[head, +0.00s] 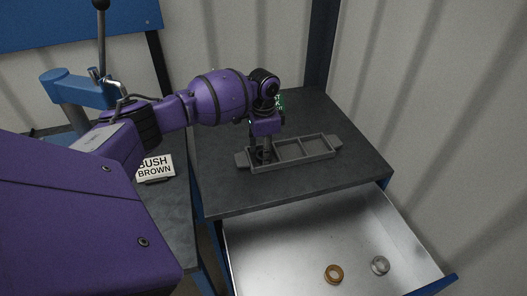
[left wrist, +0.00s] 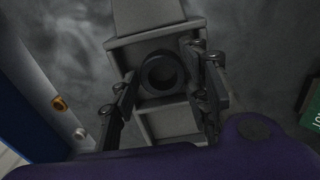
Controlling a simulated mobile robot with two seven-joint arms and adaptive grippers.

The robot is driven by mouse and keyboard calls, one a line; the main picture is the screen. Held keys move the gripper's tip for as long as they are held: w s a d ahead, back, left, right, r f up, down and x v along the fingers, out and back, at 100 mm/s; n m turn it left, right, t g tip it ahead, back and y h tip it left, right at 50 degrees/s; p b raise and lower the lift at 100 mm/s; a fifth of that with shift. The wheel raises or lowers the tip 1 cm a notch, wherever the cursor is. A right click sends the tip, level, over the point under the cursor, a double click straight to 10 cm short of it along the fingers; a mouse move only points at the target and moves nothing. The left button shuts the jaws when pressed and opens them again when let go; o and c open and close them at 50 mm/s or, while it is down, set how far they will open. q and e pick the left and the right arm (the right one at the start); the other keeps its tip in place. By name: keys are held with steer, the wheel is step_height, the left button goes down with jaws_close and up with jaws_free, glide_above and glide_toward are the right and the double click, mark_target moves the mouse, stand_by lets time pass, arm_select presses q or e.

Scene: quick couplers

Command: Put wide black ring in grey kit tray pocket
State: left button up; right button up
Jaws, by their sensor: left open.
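The grey kit tray (head: 318,155) lies on the dark cabinet top, with a row of pockets. My left gripper (head: 262,153) points down at the tray's left end pocket. In the left wrist view the wide black ring (left wrist: 162,73) lies flat in the end pocket of the tray (left wrist: 146,16). The left gripper's fingers (left wrist: 168,88) stand apart on either side of the ring, with gaps visible. In the head view the gripper mostly hides the ring. My right gripper is not in view.
Below the cabinet top an open drawer (head: 290,240) holds a brass ring (head: 334,274) and a silvery ring (head: 380,265). A "BUSH BROWN" sign (head: 155,167) stands on the left bench near a blue vise (head: 75,87). The cabinet top in front of the tray is clear.

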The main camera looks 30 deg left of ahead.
arm_select(q)
step_height(320, 180, up, 12)
steer(key=shift+r, duration=0.15)
stand_by(0.7)
